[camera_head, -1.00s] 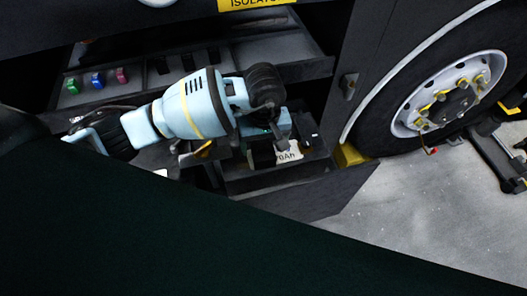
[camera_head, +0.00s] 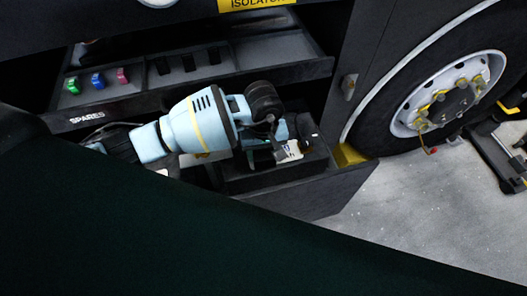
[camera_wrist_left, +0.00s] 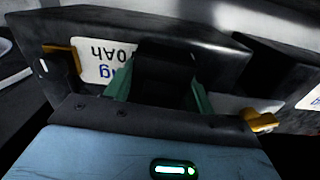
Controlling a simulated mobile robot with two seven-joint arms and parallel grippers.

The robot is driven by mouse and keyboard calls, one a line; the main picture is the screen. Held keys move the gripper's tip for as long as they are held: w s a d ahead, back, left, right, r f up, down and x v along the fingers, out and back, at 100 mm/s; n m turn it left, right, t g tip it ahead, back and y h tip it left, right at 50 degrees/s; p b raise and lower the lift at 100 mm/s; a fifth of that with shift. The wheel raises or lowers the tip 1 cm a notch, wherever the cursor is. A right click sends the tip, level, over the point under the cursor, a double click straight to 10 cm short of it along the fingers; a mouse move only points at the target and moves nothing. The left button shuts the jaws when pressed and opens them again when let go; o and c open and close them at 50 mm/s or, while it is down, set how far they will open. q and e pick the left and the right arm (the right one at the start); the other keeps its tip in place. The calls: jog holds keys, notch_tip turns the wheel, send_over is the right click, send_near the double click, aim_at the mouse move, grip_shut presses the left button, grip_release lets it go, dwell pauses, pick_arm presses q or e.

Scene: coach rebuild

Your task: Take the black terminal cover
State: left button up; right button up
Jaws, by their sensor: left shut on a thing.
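My left gripper (camera_head: 268,152) reaches down over a black battery (camera_head: 258,180) in the open compartment. In the left wrist view, its green fingers (camera_wrist_left: 160,95) are shut on a black piece, which looks like the black terminal cover (camera_wrist_left: 165,68). The cover is in front of the battery's white label (camera_wrist_left: 100,62), and its lower part is hidden. I cannot tell whether it still touches the battery (camera_wrist_left: 205,45). In the head view the gripper and wrist hide most of the cover. My right gripper is not in view.
Above is a shelf marked SPARES (camera_head: 88,118) with green, blue and pink small parts (camera_head: 97,80) and black slots. A lowered flap (camera_head: 325,195) and a yellow block (camera_head: 348,155) lie right of the battery. A large wheel (camera_head: 448,95) stands further right over open floor.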

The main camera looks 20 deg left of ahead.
pick_arm(q)
jog(key=shift+c, duration=0.3)
notch_tip(320, 180, up, 10)
jog(key=shift+r, duration=0.1)
dwell(0.3)
